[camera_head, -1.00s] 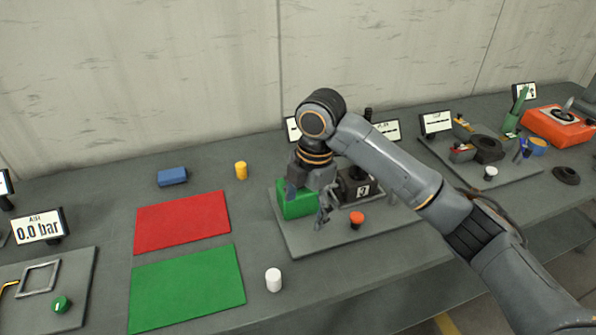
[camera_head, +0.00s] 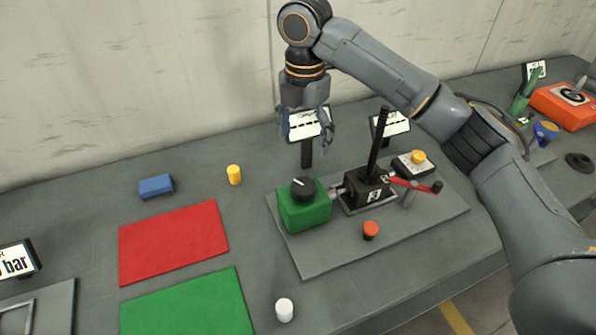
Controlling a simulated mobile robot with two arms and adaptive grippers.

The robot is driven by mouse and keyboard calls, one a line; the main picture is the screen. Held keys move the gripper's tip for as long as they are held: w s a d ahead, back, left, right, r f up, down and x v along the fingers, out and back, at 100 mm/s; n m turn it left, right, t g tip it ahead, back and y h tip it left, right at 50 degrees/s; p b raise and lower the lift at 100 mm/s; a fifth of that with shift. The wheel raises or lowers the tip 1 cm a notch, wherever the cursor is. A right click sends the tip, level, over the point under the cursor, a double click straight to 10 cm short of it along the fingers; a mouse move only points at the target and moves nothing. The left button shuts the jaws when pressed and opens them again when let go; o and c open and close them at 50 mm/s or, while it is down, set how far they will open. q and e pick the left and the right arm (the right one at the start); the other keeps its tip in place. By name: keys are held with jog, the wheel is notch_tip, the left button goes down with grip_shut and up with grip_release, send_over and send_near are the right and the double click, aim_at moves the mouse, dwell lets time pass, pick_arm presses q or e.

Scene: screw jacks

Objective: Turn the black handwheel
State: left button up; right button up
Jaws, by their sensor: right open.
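A black round knob with a white mark (camera_head: 302,189) sits on top of a green box (camera_head: 303,213) on a grey plate (camera_head: 330,259). To its right is a black screw jack housing (camera_head: 366,191) with an upright black spindle (camera_head: 378,143) and a red crank (camera_head: 408,184) with a black grip. My right gripper (camera_head: 306,136) points down, open and empty, in the picture above the green box and clear of the knob. A flat black round piece (camera_head: 580,163) lies at the far right. I cannot tell for sure which black part is the handwheel. My left gripper is not in view.
Display signs stand behind. Red (camera_head: 173,243) and green (camera_head: 188,306) mats, a blue block (camera_head: 156,186), and yellow (camera_head: 234,175) and white (camera_head: 284,310) cylinders lie left and in front.

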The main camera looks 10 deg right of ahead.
jog(key=p, duration=0.2)
send_over(304, 185)
jog(key=f, duration=0.5)
jog(key=shift+s+f, duration=0.25)
jog(key=shift+f, duration=0.15)
jog(key=f, duration=0.6)
jog(key=shift+w+p, duration=0.2)
jog(key=shift+p, duration=0.1)
jog(key=shift+f, duration=0.7)
jog(key=shift+c, duration=0.7)
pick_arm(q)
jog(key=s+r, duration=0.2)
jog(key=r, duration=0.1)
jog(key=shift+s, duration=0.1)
pick_arm(e)
jog(key=c, duration=1)
